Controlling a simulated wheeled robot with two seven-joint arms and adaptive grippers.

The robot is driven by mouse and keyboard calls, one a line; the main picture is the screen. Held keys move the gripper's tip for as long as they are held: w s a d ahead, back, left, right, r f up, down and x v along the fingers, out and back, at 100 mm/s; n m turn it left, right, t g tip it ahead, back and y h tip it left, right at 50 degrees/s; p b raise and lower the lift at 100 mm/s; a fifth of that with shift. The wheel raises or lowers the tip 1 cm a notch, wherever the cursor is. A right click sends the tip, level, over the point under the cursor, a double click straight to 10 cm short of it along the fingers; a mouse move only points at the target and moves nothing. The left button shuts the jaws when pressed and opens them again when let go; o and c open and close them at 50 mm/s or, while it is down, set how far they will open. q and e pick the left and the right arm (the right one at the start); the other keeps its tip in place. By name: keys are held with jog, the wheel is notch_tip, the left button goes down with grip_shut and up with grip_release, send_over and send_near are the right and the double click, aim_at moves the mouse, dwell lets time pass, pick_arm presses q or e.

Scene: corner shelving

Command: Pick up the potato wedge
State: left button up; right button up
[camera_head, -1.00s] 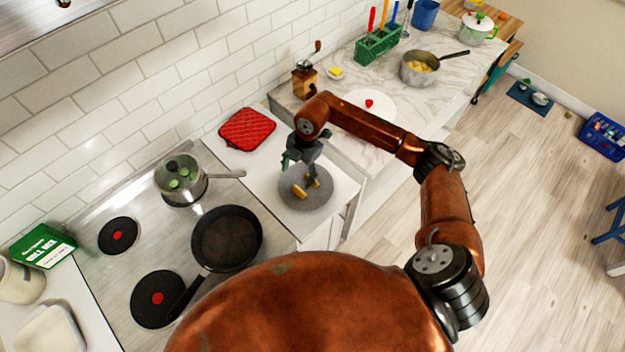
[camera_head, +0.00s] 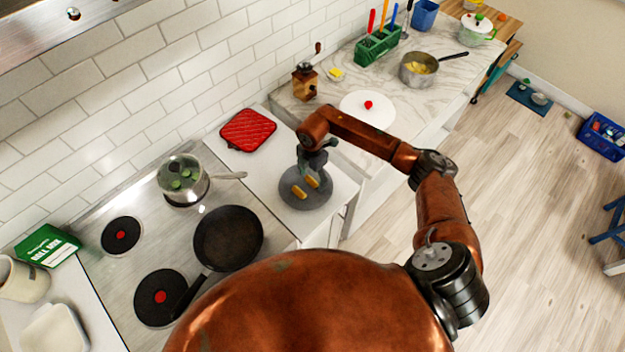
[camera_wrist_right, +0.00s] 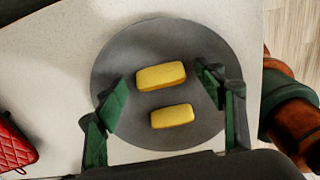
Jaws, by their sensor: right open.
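Two yellow potato wedges lie on a round dark grey plate (camera_wrist_right: 120,55). One wedge (camera_wrist_right: 161,76) is the larger in the right wrist view, and the other wedge (camera_wrist_right: 172,116) lies nearer the gripper. Both also show in the head view, one wedge (camera_head: 312,181) to the right and one wedge (camera_head: 298,191) to the left on the plate (camera_head: 318,199). My right gripper (camera_wrist_right: 163,95) is open, its green fingers on either side of the wedges in the wrist view. In the head view the right gripper (camera_head: 309,168) hangs over the plate's far side. My left gripper is not in view.
A red quilted pot holder (camera_head: 248,130) lies behind the plate. A black frying pan (camera_head: 228,238) and a pot (camera_head: 183,180) stand on the stove at left. A white disc (camera_head: 368,109) with a red knob lies on the marble counter at right.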

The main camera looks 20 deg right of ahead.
jog(key=shift+c, duration=0.7)
jog(key=c, duration=0.8)
jog(key=shift+r, duration=0.2)
